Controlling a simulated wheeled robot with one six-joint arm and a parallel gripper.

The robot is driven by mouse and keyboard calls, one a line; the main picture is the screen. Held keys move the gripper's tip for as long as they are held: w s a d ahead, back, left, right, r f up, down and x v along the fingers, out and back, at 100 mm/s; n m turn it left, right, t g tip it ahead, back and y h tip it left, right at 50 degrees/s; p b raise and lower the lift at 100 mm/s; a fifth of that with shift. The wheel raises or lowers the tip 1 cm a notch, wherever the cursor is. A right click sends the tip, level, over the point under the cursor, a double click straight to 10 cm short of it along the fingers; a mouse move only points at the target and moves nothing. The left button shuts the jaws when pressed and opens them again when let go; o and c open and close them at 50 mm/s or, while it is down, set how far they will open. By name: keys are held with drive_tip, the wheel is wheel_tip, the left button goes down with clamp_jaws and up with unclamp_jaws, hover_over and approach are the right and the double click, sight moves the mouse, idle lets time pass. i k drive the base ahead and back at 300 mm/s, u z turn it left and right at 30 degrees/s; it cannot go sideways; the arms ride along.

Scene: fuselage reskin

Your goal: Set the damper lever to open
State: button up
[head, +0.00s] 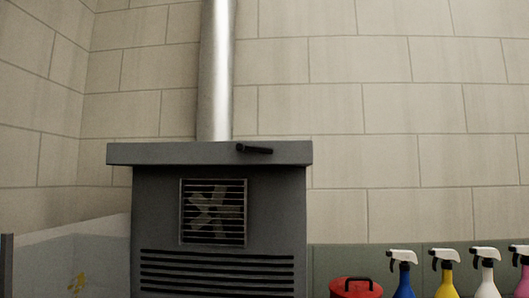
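The damper lever (256,149) is a short black handle on the front edge of the grey stove-like unit's top slab (170,153). It lies nearly level, with its round pivot end at the left and its bar pointing right and slightly down. No open or shut marking can be made out near it. My gripper is not in view.
A metal pipe (216,75) rises from the unit. A fan grille (213,212) and dark slots (217,271) are on its front. A red lidded container (355,288) and several spray bottles (446,274) stand at the lower right. A pale panel (60,262) is at the left.

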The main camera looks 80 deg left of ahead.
sight(240, 147)
drive_tip(key=u, duration=2.85)
drive_tip(key=i, duration=0.8)
drive_tip(key=u, duration=0.2)
